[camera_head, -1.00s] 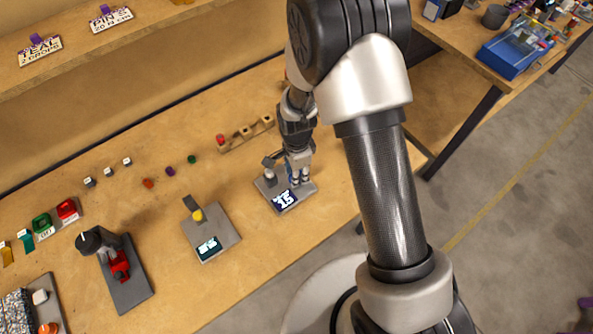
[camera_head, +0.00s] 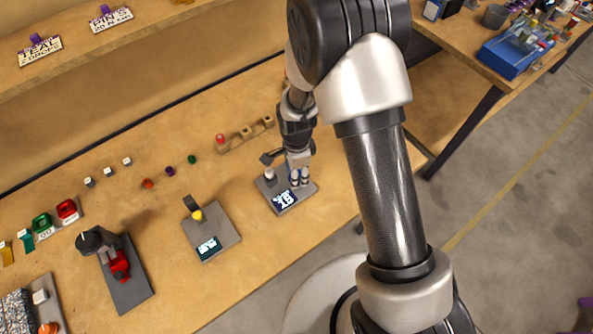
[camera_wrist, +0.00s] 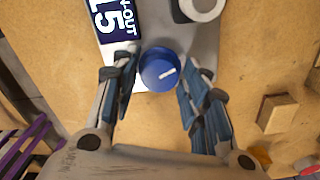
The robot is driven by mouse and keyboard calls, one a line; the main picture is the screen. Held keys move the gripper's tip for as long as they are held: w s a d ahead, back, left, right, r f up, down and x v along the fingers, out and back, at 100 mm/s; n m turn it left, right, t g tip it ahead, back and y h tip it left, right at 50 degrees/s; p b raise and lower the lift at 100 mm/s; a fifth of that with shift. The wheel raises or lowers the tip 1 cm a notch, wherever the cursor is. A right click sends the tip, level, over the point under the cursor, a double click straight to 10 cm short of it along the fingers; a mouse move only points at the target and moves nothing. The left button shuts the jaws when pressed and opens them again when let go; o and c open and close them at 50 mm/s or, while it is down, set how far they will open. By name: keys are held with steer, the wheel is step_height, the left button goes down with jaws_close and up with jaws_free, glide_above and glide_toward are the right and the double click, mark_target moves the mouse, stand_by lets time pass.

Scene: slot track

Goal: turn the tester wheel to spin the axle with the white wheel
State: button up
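My gripper (camera_head: 299,184) points down over the grey tester plate (camera_head: 312,188), with one finger on each side of the knob. In the wrist view my gripper (camera_wrist: 159,82) seems closed on the knob's sides. The white wheel (camera_wrist: 203,8) is partly cut off at the top edge. It also shows beside my gripper in the head view (camera_head: 270,175), under a dark arm-like part. The display (camera_head: 284,200) is lit; in the wrist view (camera_wrist: 115,18) it reads 15.
A second grey plate (camera_head: 225,238) with a yellow knob stands to the left, then a dark stand with a red part (camera_head: 120,265). A wooden rack (camera_head: 246,131) lies behind my gripper. The table's front edge is close by.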

steer(key=shift+o, duration=0.8)
step_height(320, 180, up, 12)
stand_by(0.4)
steer(key=s+d+r+n+t, duration=0.1)
steer(key=s+d+r+n, duration=0.3)
steer(key=r, duration=0.4)
steer(key=s+d+r+n+t, duration=0.1)
steer(key=s+d+r+n, duration=0.25)
steer(key=r, duration=0.55)
steer(key=s+d+r+n+t, duration=0.1)
steer(key=s+d+r+n, duration=0.1)
steer(key=s+n, duration=0.2)
steer(key=s+d+r+n+t, duration=0.1)
steer(key=s+d+r+n, duration=0.2)
steer(key=s, duration=0.5)
steer(key=shift+r+n+t, duration=0.15)
steer(key=shift+n+t, duration=0.15)
steer(key=shift+n, duration=0.15)
